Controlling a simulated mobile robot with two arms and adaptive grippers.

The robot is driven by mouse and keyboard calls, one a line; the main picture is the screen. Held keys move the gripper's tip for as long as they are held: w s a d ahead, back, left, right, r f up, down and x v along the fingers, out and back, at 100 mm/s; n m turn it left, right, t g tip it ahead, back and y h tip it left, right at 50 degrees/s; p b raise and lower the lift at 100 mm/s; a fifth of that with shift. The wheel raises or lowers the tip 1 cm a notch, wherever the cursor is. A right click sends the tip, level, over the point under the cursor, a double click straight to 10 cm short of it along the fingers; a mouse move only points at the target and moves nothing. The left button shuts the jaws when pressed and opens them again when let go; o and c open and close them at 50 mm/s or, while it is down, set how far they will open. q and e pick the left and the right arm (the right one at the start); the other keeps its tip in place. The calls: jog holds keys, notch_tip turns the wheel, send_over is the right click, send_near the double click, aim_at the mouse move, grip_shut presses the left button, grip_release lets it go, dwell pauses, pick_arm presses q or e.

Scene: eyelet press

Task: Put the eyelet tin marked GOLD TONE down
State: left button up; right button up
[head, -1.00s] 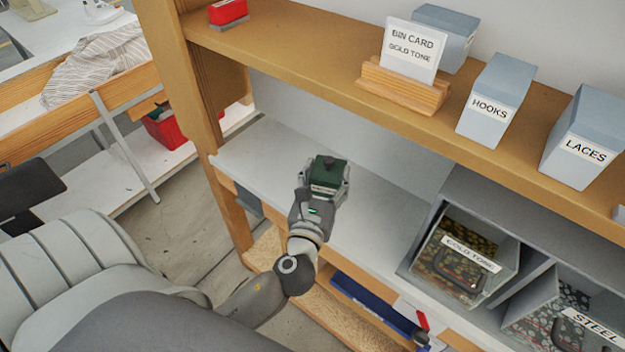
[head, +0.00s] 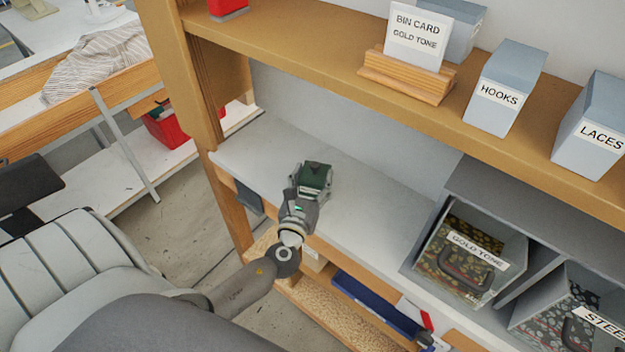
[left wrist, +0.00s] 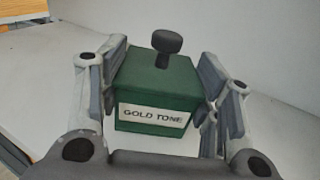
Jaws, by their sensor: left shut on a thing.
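The green eyelet tin (head: 315,176) has a dark knob on its lid and a label reading GOLD TONE, which is legible in the left wrist view (left wrist: 152,116). My left gripper (head: 312,182) is shut on the tin, with a finger on each side of it; the fingers also show in the left wrist view (left wrist: 165,85). The tin is upright over the left part of the grey shelf (head: 370,205). I cannot tell whether its base touches the shelf. My right gripper is not in view.
Grey bins marked GOLD TONE (head: 478,250) and STEEL (head: 603,318) stand at the right of this shelf. The wooden shelf above holds a GOLD TONE bin card (head: 418,40) and boxes marked HOOKS (head: 500,92) and LACES (head: 600,133). The shelf between tin and bins is clear.

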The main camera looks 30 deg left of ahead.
pick_arm(q)
jog(key=o, duration=1.2)
jog(key=shift+f, duration=0.1)
jog(key=shift+r, duration=0.25)
jog(key=shift+b+v, duration=1.45)
jog(key=shift+v, duration=4.65)
